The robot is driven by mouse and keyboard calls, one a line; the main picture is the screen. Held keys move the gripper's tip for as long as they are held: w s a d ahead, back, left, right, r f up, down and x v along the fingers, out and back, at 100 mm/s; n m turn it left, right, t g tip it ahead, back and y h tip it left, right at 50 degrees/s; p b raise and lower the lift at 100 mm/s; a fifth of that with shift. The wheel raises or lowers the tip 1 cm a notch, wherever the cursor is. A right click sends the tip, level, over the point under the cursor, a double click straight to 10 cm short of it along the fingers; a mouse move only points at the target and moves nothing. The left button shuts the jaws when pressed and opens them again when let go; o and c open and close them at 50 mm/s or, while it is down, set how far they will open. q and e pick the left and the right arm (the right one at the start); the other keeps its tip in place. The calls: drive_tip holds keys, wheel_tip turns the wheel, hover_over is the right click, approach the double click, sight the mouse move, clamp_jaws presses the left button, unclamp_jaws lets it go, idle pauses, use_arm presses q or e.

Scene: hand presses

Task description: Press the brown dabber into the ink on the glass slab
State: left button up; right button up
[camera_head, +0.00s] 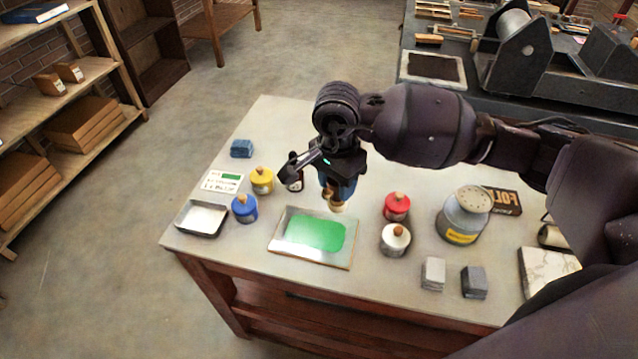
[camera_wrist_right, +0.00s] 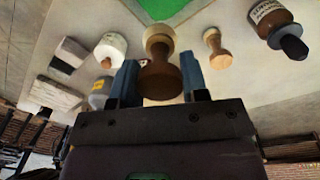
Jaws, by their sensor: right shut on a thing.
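The glass slab (camera_head: 280,249) lies flat near the front of the table, with a green ink patch (camera_head: 318,234) on it. The ink also shows at the top of the right wrist view (camera_wrist_right: 170,8). My right gripper (camera_head: 335,186) points down just behind the slab. Its blue fingers are shut on a brown wooden dabber (camera_wrist_right: 160,78) with a paler round end, apart from the ink. In the head view the gripper largely hides the dabber. A second, tan dabber (camera_wrist_right: 215,46) stands on the table beside it in the wrist view. My left gripper is not in view.
Left of the slab are a blue jar (camera_head: 244,209), a yellow jar (camera_head: 262,181) and a metal tray (camera_head: 202,219). A dark bottle (camera_head: 294,180) stands near the gripper. Right are a red jar (camera_head: 397,207), a white jar (camera_head: 395,240) and a large grey can (camera_head: 464,215).

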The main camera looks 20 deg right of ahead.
drive_tip(key=m, duration=0.3)
drive_tip(key=a+m+p, duration=0.1)
drive_tip(key=m, duration=0.2)
drive_tip(key=shift+w+r, duration=0.1)
drive_tip(key=shift+w, duration=0.1)
drive_tip(key=m, duration=0.3)
drive_tip(key=m+p, duration=0.1)
drive_tip(key=shift+w+a+m+g+y, duration=0.1)
drive_tip(key=shift+a+m+g+y, duration=0.2)
drive_tip(key=shift+a+m+g, duration=0.1)
use_arm(q)
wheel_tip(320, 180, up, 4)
drive_tip(key=p, duration=0.2)
use_arm(e)
drive_tip(key=shift+w+a+f+m+y+b, duration=0.1)
drive_tip(key=shift+a+f+m+y+b, duration=0.15)
drive_tip(key=shift+f+m+b, duration=0.85)
drive_tip(key=shift+s+a+f+m+y+b, duration=0.15)
drive_tip(key=shift+a+f+m+b, duration=0.2)
drive_tip(key=shift+f+m, duration=1.45)
drive_tip(key=shift+w+a+f+m+y+b, duration=0.25)
drive_tip(key=shift+f+m+b, duration=0.4)
drive_tip(key=shift+m, duration=1.65)
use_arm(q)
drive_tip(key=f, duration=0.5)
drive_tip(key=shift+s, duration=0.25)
use_arm(e)
drive_tip(key=shift+s, duration=0.1)
